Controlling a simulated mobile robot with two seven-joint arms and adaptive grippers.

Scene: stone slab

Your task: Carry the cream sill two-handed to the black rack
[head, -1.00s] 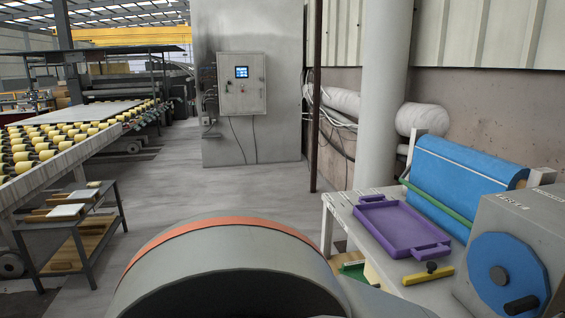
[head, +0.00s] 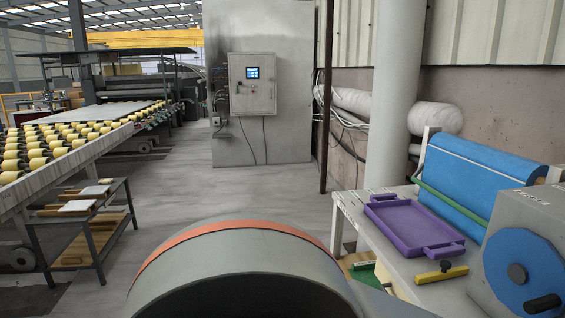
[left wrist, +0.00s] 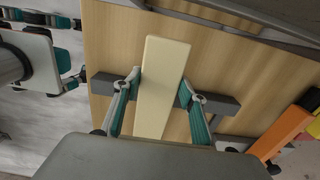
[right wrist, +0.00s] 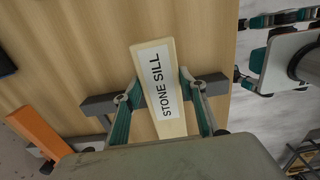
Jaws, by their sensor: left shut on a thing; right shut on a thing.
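The cream sill (left wrist: 161,85) is a long pale bar. In the left wrist view one end lies between the teal fingers of my left gripper (left wrist: 166,100), which is shut on it. In the right wrist view the sill's other end (right wrist: 169,128) carries a white label reading "STONE SILL", and my right gripper (right wrist: 161,103) is shut on it. A dark grey bar (left wrist: 224,105) crosses beneath the sill, over a wooden board (left wrist: 110,50); I cannot tell whether they touch. The head view shows neither gripper nor sill. A dark two-tier rack (head: 98,248) stands at left.
A roller conveyor (head: 100,150) runs along the left. A white bench (head: 378,246) at right holds a purple tray (head: 413,228) and a blue roll (head: 480,178). A control cabinet (head: 252,84) stands ahead. Open floor (head: 225,190) lies between. An orange block (left wrist: 282,132) sits near the board.

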